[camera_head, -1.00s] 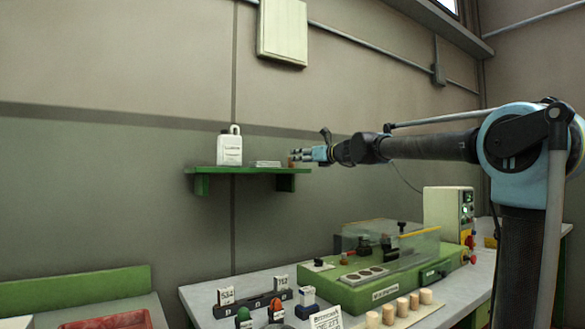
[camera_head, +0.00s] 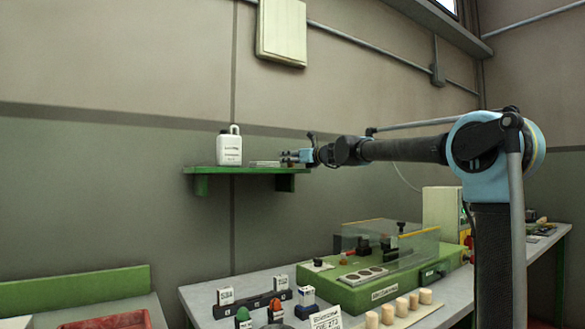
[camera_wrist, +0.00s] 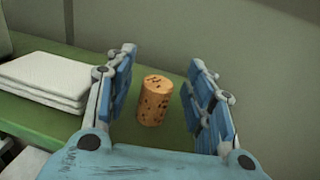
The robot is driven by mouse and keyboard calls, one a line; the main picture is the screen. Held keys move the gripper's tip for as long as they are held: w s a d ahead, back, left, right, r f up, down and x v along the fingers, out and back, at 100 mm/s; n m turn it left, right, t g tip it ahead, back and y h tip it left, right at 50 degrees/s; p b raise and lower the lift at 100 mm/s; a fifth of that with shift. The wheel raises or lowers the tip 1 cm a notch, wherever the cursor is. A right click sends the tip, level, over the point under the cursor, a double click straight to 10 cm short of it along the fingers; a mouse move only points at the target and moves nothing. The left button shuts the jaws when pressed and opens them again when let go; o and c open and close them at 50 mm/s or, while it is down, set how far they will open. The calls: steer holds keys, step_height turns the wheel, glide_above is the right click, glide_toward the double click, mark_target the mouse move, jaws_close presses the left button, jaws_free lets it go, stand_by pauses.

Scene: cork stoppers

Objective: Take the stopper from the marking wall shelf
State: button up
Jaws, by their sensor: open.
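A cork stopper (camera_wrist: 154,101) stands upright on the green wall shelf (camera_wrist: 40,118), seen in the wrist view. It is between the two open fingers of my gripper (camera_wrist: 160,95), with a gap on each side, closer to the left finger. In the head view my gripper (camera_head: 294,156) is level with the right end of the shelf (camera_head: 225,171), reaching in from the right. The stopper cannot be made out there; the fingers cover that spot.
A white folded stack (camera_wrist: 50,78) lies on the shelf left of my gripper. A white bottle (camera_head: 229,148) stands further left. Below, the bench holds a green machine (camera_head: 375,285), several corks (camera_head: 400,306) and stamps (camera_head: 243,317). The wall is close behind the shelf.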

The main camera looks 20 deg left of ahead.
steer(key=c, duration=0.8)
steer(key=shift+r, duration=0.15)
